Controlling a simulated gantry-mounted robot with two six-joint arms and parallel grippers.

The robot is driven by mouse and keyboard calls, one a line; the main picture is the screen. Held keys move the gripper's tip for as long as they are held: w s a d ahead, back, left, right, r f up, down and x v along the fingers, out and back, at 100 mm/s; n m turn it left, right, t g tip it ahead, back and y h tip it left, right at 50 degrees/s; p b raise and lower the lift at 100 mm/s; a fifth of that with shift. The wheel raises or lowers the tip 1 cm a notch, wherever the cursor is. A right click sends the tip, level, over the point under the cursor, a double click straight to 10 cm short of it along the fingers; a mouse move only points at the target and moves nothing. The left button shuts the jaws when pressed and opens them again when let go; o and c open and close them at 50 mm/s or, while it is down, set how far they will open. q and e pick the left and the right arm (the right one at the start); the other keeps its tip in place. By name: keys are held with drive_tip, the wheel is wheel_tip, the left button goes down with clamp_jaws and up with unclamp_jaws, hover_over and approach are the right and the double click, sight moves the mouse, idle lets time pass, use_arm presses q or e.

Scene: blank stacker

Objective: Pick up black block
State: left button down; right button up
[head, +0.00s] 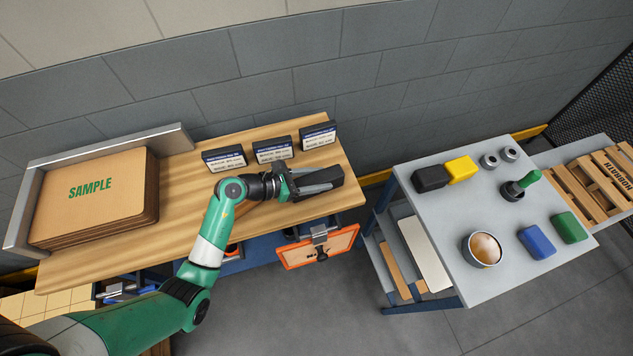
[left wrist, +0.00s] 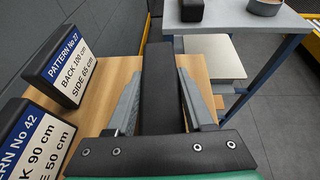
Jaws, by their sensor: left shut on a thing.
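A long black block (head: 336,176) is at the right end of the wooden table, between the fingers of my left gripper (head: 318,186). In the left wrist view the black block (left wrist: 158,75) runs lengthwise between the two grey fingers of the same gripper (left wrist: 157,95). The gripper is shut on it. Whether the block rests on the wood or is slightly raised, I cannot tell. A second black block (head: 430,178) stands on the grey table beside a yellow block (head: 460,169). My right gripper is not in view.
Three black pattern signs (head: 272,150) stand behind my left gripper. A stack of SAMPLE boards (head: 95,200) lies at the left of the wooden table (head: 160,240). The grey table (head: 440,220) holds a cup (head: 481,249), a blue block (head: 536,242) and a green block (head: 570,227).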

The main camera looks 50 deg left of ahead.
sight(317, 178)
use_arm(q)
drive_tip(key=shift+r, duration=0.1)
idle(0.3)
drive_tip(key=shift+r+p, duration=0.4)
drive_tip(key=shift+r, duration=0.2)
drive_tip(key=r, duration=0.1)
drive_tip(key=r+p, duration=0.1)
drive_tip(key=r, duration=0.1)
drive_tip(key=shift+s+p, duration=0.25)
drive_tip(key=shift+p, duration=0.1)
drive_tip(key=s+r+p, duration=0.1)
drive_tip(key=r, duration=0.1)
drive_tip(key=s+r+p, duration=0.1)
drive_tip(key=s+r, duration=0.1)
drive_tip(key=shift+s+d+r, duration=0.15)
drive_tip(key=shift+s+r, duration=0.05)
drive_tip(key=shift+s, duration=0.1)
drive_tip(key=s+d+r+p, duration=0.1)
drive_tip(key=s+r, duration=0.3)
drive_tip(key=s, duration=0.6)
drive_tip(key=shift+r+p, duration=0.15)
drive_tip(key=shift+p, duration=0.55)
drive_tip(key=shift+w, duration=0.1)
